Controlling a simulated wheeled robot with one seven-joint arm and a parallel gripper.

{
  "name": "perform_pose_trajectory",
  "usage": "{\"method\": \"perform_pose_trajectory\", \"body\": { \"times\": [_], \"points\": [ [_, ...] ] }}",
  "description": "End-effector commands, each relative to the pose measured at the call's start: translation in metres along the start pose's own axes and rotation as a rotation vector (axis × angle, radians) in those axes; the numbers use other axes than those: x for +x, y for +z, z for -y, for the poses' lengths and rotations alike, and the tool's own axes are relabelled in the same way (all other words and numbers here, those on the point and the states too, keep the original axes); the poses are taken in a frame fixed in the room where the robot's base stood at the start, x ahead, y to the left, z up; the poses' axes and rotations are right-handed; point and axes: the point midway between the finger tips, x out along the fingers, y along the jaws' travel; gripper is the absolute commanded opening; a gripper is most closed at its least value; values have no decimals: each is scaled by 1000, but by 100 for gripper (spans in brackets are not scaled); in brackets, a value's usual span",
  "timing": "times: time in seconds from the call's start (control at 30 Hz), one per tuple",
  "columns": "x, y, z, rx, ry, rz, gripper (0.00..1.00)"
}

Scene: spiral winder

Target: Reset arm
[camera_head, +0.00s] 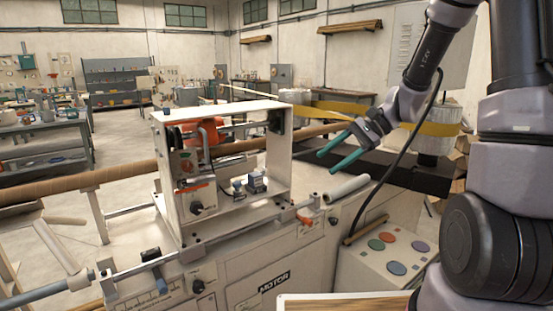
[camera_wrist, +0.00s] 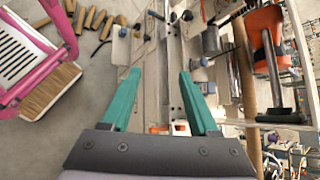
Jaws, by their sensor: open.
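My gripper (camera_head: 333,154) is at the end of my arm, above the right part of the white winder machine (camera_head: 270,265). Its two green fingers are apart and nothing is between them. In the wrist view my gripper (camera_wrist: 158,98) is open, with the machine's top and rails behind the fingers. A pale tube (camera_head: 347,188) lies on the machine top below the gripper, apart from it.
A white frame (camera_head: 164,190) with an orange part (camera_head: 210,131) stands on the machine. A control box with coloured buttons (camera_head: 389,237) is at the right front. A long brown tube (camera_head: 65,187) runs behind. A pink frame (camera_wrist: 68,30) shows in the wrist view.

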Motion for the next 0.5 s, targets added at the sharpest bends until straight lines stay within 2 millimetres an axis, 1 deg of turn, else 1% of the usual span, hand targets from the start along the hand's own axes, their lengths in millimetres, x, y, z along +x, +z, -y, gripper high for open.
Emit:
{"method": "perform_pose_trajectory", "body": {
  "times": [0.03, 0.1, 0.27, 0.5],
  "points": [
    [-11, 14, -2, -60, 32, -54, 61],
    [-24, 29, -7, -129, 78, -126, 61],
    [-58, 60, -21, -284, 161, -303, 61],
    [-112, 103, -42, -503, 233, -587, 61]
  ]
}}
